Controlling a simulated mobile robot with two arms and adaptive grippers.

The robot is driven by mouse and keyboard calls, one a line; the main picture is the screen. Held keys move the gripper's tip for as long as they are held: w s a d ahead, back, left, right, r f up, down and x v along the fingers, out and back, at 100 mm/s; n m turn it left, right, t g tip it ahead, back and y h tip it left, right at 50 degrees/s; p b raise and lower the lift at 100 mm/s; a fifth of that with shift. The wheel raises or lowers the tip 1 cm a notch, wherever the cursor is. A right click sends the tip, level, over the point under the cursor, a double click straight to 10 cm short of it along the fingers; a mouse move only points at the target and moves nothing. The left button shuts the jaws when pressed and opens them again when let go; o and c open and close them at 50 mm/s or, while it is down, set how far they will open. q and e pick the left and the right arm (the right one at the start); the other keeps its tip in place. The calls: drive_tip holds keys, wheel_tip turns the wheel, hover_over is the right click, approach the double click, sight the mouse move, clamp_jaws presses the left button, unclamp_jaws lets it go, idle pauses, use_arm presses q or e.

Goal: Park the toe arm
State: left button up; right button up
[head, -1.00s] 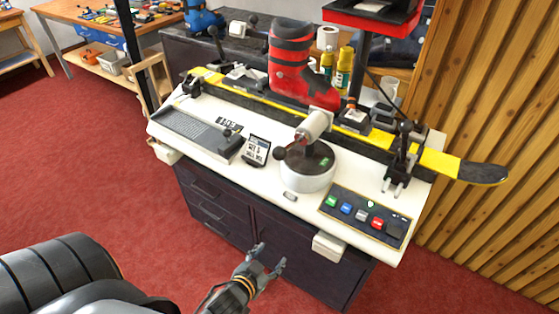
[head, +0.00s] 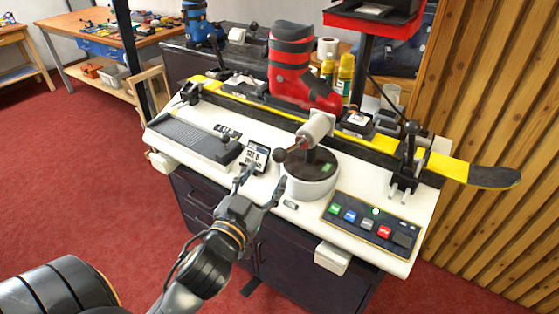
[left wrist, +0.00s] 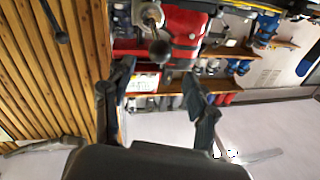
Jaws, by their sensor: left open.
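The toe arm, a pale cylinder (head: 316,128) with a lever ending in a black ball knob (head: 279,156), stands on a round white base (head: 308,186) on the bench. Its cylinder points toward the red ski boot (head: 290,70). My left gripper (head: 262,182) is open and empty, just in front of and below the knob, apart from it. In the left wrist view, the knob (left wrist: 160,50) shows beyond the two spread fingers (left wrist: 158,85), near the top between them. The right gripper is not in view.
A yellow and black ski (head: 450,165) lies along the bench under the boot. A button panel (head: 370,222) is at the front right, a small display card (head: 256,155) left of the base, and a grey tray (head: 190,137) farther left. Red carpet lies open in front.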

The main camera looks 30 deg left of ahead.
sight(277, 160)
use_arm(q)
drive_tip(key=w, duration=0.2)
drive_tip(key=w+a+p, duration=0.1)
drive_tip(key=w, duration=0.2)
drive_tip(key=w+p, duration=0.1)
drive_tip(key=w, duration=0.2)
drive_tip(key=shift+w+a, duration=0.15)
drive_tip(key=shift+w, duration=0.1)
clamp_jaws()
